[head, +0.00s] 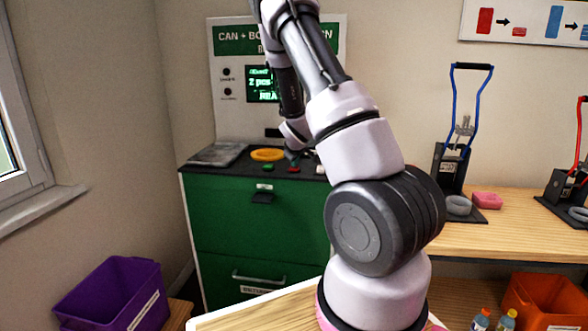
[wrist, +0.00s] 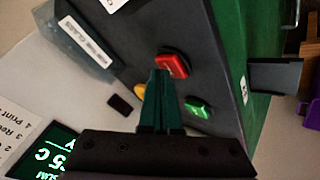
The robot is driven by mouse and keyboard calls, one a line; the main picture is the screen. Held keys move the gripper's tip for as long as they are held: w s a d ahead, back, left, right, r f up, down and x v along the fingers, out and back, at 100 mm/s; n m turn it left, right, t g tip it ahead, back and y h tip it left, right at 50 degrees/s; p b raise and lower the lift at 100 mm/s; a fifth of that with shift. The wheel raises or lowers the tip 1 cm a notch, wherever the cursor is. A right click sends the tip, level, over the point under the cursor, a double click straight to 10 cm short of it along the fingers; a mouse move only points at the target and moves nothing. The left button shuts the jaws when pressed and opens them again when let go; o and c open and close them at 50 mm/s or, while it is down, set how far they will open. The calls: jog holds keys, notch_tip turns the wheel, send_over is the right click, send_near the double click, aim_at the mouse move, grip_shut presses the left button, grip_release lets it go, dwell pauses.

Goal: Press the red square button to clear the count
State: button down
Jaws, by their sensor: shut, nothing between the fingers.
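The red square button (wrist: 172,66) sits in a dark frame on the black top of the green cabinet. In the head view a small red button (head: 294,169) shows just below my gripper (head: 293,156). In the wrist view my gripper (wrist: 160,75) is shut and empty, its fingertips right at the near edge of the red button. I cannot tell whether they touch it. A green button (wrist: 198,108) lies close beside the red one. The display (head: 262,84) glows green and reads "2 pcs", partly hidden by my arm.
A yellow ring (head: 267,154) and a grey tray (head: 216,154) lie on the cabinet top (head: 222,175). A purple bin (head: 110,295) stands at lower left. A wooden bench (head: 520,225) with can crushers is at right. My arm hides the cabinet's right part.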

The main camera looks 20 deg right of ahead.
aim_at(295, 169)
jog(key=shift+f, duration=0.25)
dwell(0.4)
jog(key=shift+r, duration=1)
jog(key=shift+r, duration=2.5)
